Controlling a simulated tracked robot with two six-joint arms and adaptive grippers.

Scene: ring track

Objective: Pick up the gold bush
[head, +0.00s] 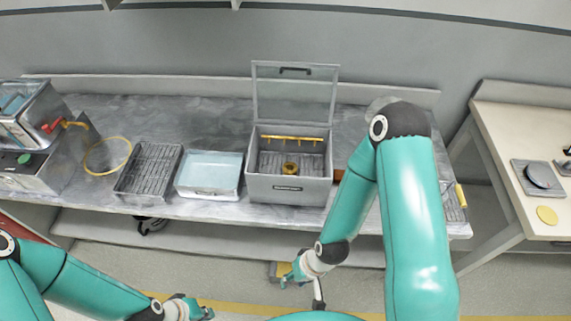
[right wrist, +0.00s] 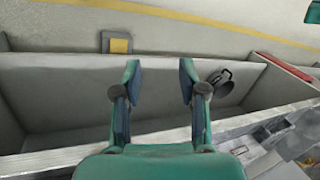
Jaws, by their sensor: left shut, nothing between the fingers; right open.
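A small gold ring-shaped piece (head: 291,168), which looks like the gold bush, sits inside the grey box (head: 288,190) with its clear lid raised, on the bench. My right gripper (head: 292,277) is open and empty, in front of the bench and below its top, apart from the box. Its two spread fingers also show in the right wrist view (right wrist: 160,78), with nothing between them. My left gripper (head: 206,309) is shut and empty at the bottom of the head view, away from the bench. I cannot make out the gold piece in the right wrist view.
On the bench, a dark slatted tray (head: 148,170), a pale blue bin (head: 209,174) and a yellow hoop (head: 107,155) stand left of the box. A yellow bar (head: 290,138) crosses the box's inside. A black object (right wrist: 221,82) lies under the bench. A beige table (head: 505,115) stands right.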

